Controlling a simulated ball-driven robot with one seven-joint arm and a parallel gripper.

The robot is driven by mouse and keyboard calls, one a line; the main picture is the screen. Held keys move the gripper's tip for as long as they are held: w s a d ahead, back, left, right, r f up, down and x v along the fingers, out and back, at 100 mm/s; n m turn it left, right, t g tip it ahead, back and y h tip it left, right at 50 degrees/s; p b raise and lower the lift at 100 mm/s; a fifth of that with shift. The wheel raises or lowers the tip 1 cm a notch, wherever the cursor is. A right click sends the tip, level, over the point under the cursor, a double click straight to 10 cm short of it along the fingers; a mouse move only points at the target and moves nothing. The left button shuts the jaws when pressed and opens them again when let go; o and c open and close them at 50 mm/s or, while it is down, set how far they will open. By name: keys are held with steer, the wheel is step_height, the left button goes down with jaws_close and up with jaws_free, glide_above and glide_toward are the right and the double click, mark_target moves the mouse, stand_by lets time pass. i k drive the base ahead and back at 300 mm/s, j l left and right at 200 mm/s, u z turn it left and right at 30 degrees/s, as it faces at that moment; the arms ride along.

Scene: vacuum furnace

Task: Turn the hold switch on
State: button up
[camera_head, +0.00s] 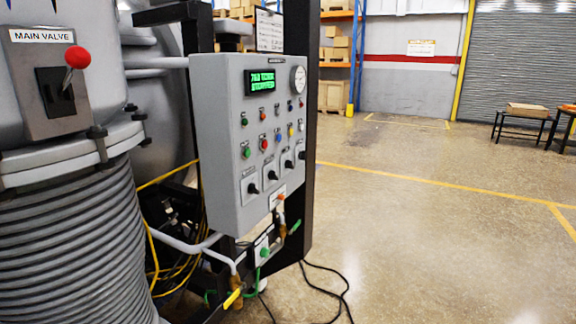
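A grey control panel box (225,130) stands left of the middle, seen at an angle. Its front has a green lit display (262,83), a round dial gauge (298,79), rows of small coloured buttons and a lower row of several black rotary switches; one of them is the leftmost black switch (253,188). The labels are too small to read, so I cannot tell which is the hold switch or how it is set. My gripper does not show in this view.
A main valve lever with a red knob (77,57) is at the upper left, above a ribbed grey bellows (75,245). Black cables (335,285) lie on the floor below the panel. The floor (430,240) to the right is clear. Small tables (522,125) stand far back right.

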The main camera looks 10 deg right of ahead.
mark_target(289, 164)
steer(key=i+l, duration=0.25)
steer(key=i, duration=0.15)
steer(key=i+l, duration=0.25)
steer(key=i, duration=0.2)
steer(key=i+l, duration=0.25)
steer(key=i, duration=0.15)
